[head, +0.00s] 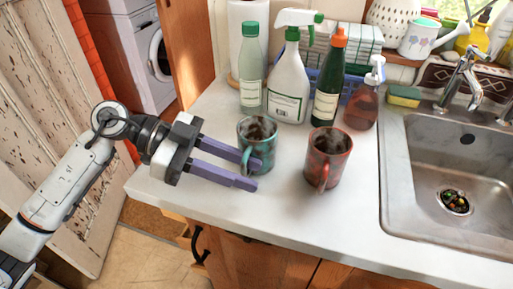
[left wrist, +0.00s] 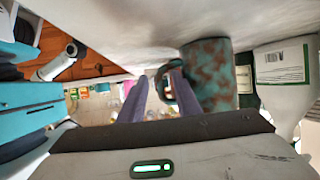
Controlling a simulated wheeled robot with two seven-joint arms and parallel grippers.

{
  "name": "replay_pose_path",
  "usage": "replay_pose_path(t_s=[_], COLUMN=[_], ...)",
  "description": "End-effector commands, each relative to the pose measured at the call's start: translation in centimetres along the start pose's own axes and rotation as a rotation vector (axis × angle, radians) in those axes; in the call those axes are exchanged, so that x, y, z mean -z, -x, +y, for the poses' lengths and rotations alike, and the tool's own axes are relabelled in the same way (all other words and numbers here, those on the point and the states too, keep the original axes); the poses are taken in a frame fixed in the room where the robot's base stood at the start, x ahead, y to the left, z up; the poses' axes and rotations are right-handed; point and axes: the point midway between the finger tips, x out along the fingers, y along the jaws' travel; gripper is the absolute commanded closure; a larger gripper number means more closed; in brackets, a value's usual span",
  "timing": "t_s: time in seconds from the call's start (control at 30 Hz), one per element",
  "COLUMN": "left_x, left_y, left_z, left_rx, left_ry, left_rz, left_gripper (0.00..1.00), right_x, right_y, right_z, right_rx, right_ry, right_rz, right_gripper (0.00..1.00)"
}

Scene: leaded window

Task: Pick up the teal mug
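The teal mug (head: 262,145), mottled with rusty brown and steaming, stands upright on the white counter. In the left wrist view the mug (left wrist: 212,78) is just right of the fingers, with its handle (left wrist: 162,80) near the right finger. My left gripper (head: 254,174) reaches in from the left at the mug's handle side. Its two purple fingers are apart, one overlapping the handle area and the other nearer the counter's front. In the left wrist view the gripper (left wrist: 156,88) shows a gap between its fingers. Contact with the handle is unclear. My right gripper is out of view.
A similar red-brown mug (head: 329,158) stands to the right. Behind are a pale green bottle (head: 251,75), a white spray bottle (head: 289,88), a dark green bottle (head: 327,85) and an amber pump bottle (head: 362,105). The sink (head: 430,165) is at right. The front counter is clear.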

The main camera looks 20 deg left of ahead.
Motion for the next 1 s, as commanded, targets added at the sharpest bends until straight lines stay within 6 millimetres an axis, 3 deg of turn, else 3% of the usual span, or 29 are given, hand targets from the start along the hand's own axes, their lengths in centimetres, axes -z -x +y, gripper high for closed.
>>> replay_pose_path(t_s=[0.27, 0.43, 0.47, 1.0], left_x=[0.01, 0.0, -0.01, 0.34], left_y=[-0.38, -0.36, -0.36, -0.2], left_z=[-0.03, -0.03, -0.03, -0.07], left_rx=[0.001, 0.001, 0.001, 0.002], left_ry=[-0.001, -0.001, -0.001, -0.004], left_rz=[-0.001, -0.001, -0.001, 0.001], left_gripper=[0.7, 0.98, 1.0, 1.0], right_x=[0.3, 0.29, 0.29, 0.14], right_y=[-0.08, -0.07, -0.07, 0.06], right_z=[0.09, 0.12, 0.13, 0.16], right_rx=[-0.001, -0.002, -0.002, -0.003], right_ry=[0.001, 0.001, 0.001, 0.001], right_rz=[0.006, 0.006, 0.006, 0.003], right_gripper=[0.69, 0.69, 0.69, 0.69])
